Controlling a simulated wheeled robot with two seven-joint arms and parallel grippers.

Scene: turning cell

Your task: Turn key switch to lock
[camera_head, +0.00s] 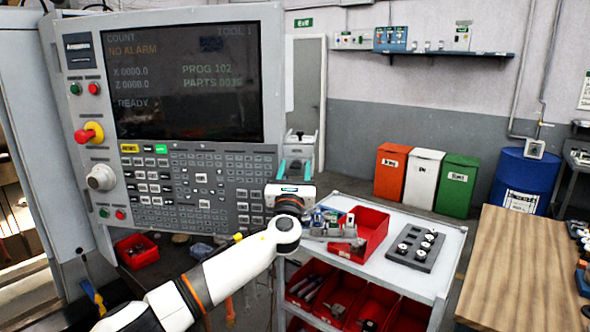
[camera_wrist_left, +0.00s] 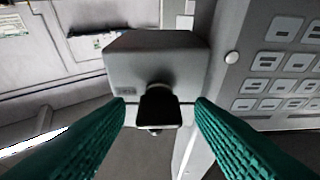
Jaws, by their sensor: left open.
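The key switch is a grey box (camera_wrist_left: 155,62) with a black key or knob (camera_wrist_left: 159,104) sticking out of its face in the left wrist view. In the head view a grey box (camera_head: 301,143), apparently the same one, stands just right of the control panel (camera_head: 195,185). My left gripper (camera_head: 297,168) is in front of it. In the left wrist view its green fingers (camera_wrist_left: 162,110) are open, one on each side of the black key, with visible gaps to it. Any lock marking is too small to read. My right gripper is not in view.
A white cart (camera_head: 445,240) with red bins (camera_head: 365,228) and a grey tray of parts (camera_head: 416,247) stands below and right of my left gripper. A wooden table (camera_head: 525,265) is at the right. Panel buttons (camera_wrist_left: 280,62) lie close right of the fingers in the wrist view.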

